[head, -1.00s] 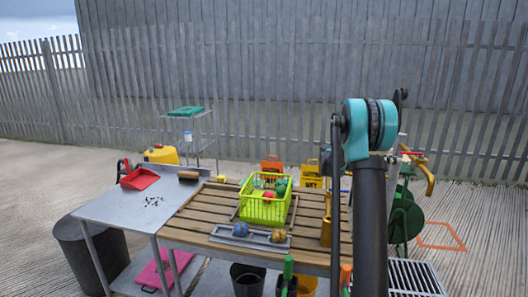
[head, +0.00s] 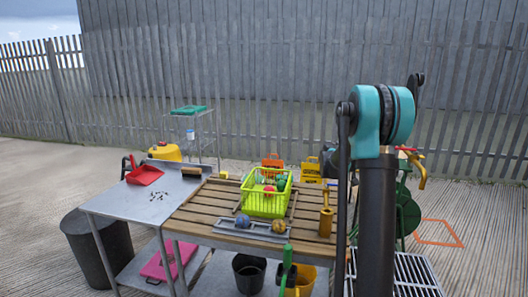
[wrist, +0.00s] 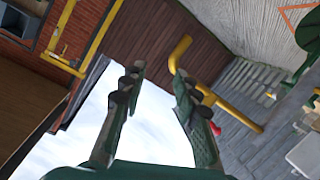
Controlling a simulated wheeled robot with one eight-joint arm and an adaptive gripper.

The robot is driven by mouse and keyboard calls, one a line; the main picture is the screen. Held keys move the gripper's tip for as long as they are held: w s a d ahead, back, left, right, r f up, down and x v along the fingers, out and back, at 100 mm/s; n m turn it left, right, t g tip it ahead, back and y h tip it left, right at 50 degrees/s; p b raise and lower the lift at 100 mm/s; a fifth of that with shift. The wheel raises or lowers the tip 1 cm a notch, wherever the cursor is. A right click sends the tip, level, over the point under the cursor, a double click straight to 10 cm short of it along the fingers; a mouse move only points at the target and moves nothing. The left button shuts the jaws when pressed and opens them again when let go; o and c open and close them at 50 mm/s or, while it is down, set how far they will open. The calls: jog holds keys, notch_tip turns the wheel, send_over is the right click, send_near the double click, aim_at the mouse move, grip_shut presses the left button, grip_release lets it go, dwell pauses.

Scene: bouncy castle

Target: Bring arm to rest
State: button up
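My arm (head: 377,215) stands upright at the right of the head view, with a teal joint (head: 368,115) at its top. My gripper (wrist: 157,75) is in the wrist view, where its two dark green fingers are apart with nothing between them. The wrist view is strongly tilted and shows sky, a wall and yellow pipes beyond the fingers. The gripper does not show in the head view.
A slatted wooden table (head: 205,212) ahead bears a lime basket (head: 262,206) of balls, a grey tray (head: 262,236) with two balls, and a wooden mallet (head: 326,222). A metal table (head: 128,207) adjoins it at left. A green reel (head: 408,215) stands right.

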jog(key=s+a+f+n+t+y, duration=0.3)
jog(key=s+a+f+n+y, duration=0.4)
jog(key=s+a+f, duration=0.3)
jog(key=s+a+f+n+t+y, duration=0.3)
jog(key=s+a+f+n+y, duration=0.5)
jog(key=s+a, duration=1)
notch_tip(320, 180, down, 4)
jog(key=shift+s+a+r+t, duration=0.3)
jog(key=shift+s+a, duration=0.1)
jog(key=shift+a, duration=0.3)
